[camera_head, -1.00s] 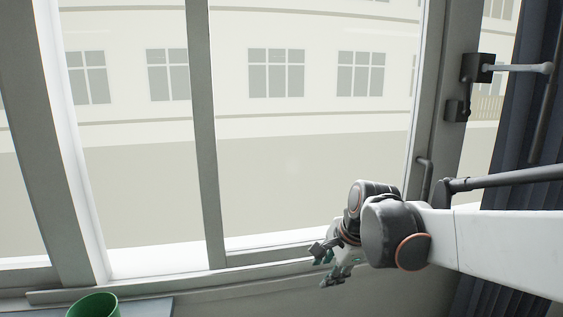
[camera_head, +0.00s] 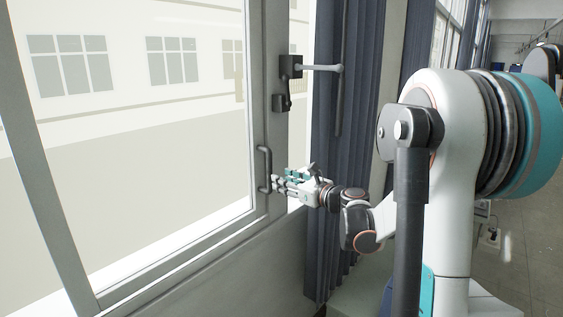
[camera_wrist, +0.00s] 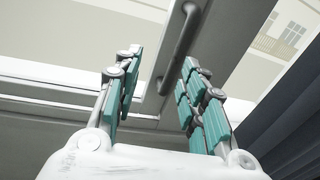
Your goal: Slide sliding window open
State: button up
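The sliding window's grey-framed pane (camera_head: 160,150) fills the left of the head view. Its dark vertical bar handle (camera_head: 264,168) is on the right stile of the frame. My gripper (camera_head: 283,181) is just right of the handle, its fingers pointing left towards it. In the wrist view, the teal-padded fingers of my gripper (camera_wrist: 158,72) are spread apart. The handle (camera_wrist: 182,42) shows in the gap between them, nearer the right finger. I cannot tell whether a finger touches it.
A black bracket with a grey rod (camera_head: 290,70) sits above the handle. A dark blue curtain (camera_head: 345,140) hangs right of the window, behind my gripper. A tiled floor (camera_head: 525,235) is open at far right.

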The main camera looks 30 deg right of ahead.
aim_at(271, 165)
jog(key=shift+m+t+h, duration=0.4)
jog(key=shift+m+h, duration=0.1)
jog(key=shift+m, duration=0.3)
jog(key=w, duration=0.8)
jog(key=w+d, duration=0.1)
jog(key=w, duration=0.3)
jog(key=shift+w+r, duration=0.35)
jog(key=shift+r, duration=0.05)
grip_shut()
